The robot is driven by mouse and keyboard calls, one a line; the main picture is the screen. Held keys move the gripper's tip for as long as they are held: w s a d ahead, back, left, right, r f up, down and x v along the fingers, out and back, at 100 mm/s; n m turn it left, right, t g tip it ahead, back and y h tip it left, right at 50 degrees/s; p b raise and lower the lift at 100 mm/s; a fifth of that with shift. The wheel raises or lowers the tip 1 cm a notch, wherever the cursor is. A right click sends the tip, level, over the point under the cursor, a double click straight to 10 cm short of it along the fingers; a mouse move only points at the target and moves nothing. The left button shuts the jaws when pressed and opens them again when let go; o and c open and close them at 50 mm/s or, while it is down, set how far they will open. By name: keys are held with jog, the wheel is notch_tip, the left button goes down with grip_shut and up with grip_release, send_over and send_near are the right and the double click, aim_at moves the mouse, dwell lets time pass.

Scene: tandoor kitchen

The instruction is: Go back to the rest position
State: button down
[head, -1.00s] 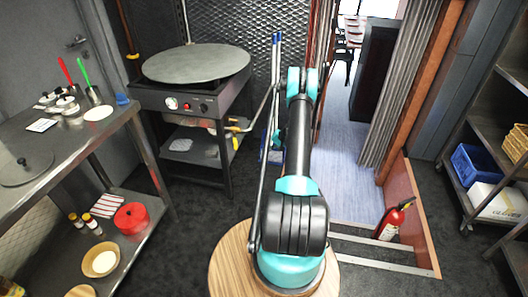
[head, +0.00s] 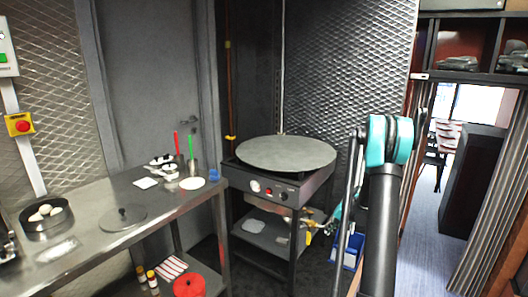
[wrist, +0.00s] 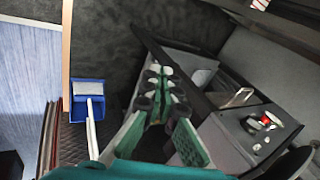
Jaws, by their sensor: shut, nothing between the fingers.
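My gripper (wrist: 160,85) shows in the wrist view, pointing away from the camera, with green pads and dark and pale finger joints. Its fingers are together with nothing held between them. It is beside the stove's control panel (wrist: 265,130), which shows at the right of that view; I cannot tell the exact gap. In the head view my arm (head: 385,200) rises at the right of the stove, and its far end is mostly hidden behind the upper link.
The stove with a round griddle (head: 286,152) stands left of my arm. A steel counter (head: 95,225) with a pot of dough balls (head: 46,218) and a lid (head: 120,217) is at the left. A doorway opens at the right.

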jog(key=s+a+r+n+h, duration=0.1)
jog(key=s+a+r, duration=0.4)
jog(key=s, duration=0.4)
jog(key=s+a+r+n+h, duration=0.1)
jog(key=s+a+r, duration=0.3)
jog(key=s+r, duration=0.45)
jog(key=s+a+f+n+h, duration=0.1)
jog(key=s+a+n+h, duration=0.1)
jog(key=s, duration=1.8)
jog(key=shift+f+n+t, duration=0.25)
jog(key=shift+n+t, duration=0.05)
jog(key=shift+n, duration=0.1)
